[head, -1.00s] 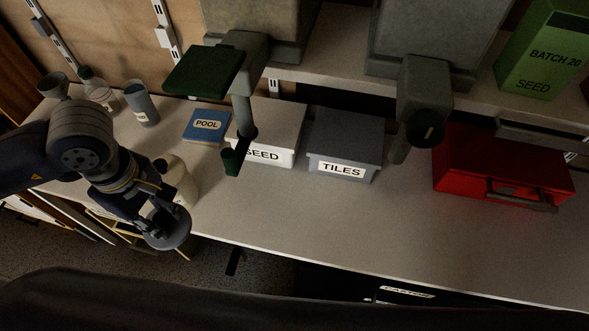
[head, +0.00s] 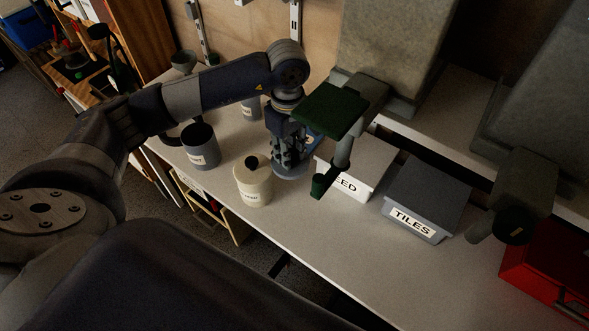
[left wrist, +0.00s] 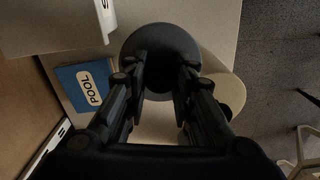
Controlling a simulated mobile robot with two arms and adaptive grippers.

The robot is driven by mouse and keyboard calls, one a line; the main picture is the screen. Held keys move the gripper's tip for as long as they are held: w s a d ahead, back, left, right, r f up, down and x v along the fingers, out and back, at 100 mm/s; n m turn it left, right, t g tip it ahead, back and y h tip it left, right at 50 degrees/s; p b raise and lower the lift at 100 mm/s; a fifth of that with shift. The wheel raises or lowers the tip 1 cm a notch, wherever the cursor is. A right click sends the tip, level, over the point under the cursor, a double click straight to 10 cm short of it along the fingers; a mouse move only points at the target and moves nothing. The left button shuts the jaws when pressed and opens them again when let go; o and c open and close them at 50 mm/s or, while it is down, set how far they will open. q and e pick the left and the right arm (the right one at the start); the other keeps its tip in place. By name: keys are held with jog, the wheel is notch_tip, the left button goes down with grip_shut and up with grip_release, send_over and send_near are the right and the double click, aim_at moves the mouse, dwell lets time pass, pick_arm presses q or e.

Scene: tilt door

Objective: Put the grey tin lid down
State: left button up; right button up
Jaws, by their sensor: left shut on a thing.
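My left gripper (head: 291,160) is shut on the grey tin lid (head: 292,173), a round flat disc under its fingers. In the left wrist view the lid (left wrist: 160,40) lies across the fingertips. It is over the counter, between the cream tin (head: 253,184) and the white SEED bin (head: 355,170). I cannot tell whether it touches the counter. The grey tin (head: 201,150) stands farther left, with a dark, uncovered top. The cream tin wears a lid with a black knob. My right gripper is not in view.
The blue POOL item (left wrist: 88,85) lies close to the lid. A green hopper flap (head: 331,108) and lever hang just right of my gripper. The grey TILES bin (head: 425,200) and red box (head: 555,265) are farther right. The counter's front strip (head: 330,245) is clear.

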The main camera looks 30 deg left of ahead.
pick_arm(q)
jog(key=shift+w+d+r, duration=0.15)
jog(key=shift+w+d, duration=0.05)
jog(key=shift+w, duration=0.8)
jog(key=p, duration=0.1)
send_over(294, 182)
notch_tip(294, 182, down, 7)
jog(key=shift+s+f, duration=0.15)
jog(key=shift+f, duration=0.7)
notch_tip(294, 182, down, 2)
jog(key=shift+f+p, duration=0.25)
jog(key=shift+p, duration=0.15)
jog(key=shift+f+p, duration=0.1)
jog(key=shift+p, duration=0.2)
jog(key=shift+w+f, duration=0.15)
jog(key=shift+w, duration=0.05)
jog(key=shift+f, duration=0.1)
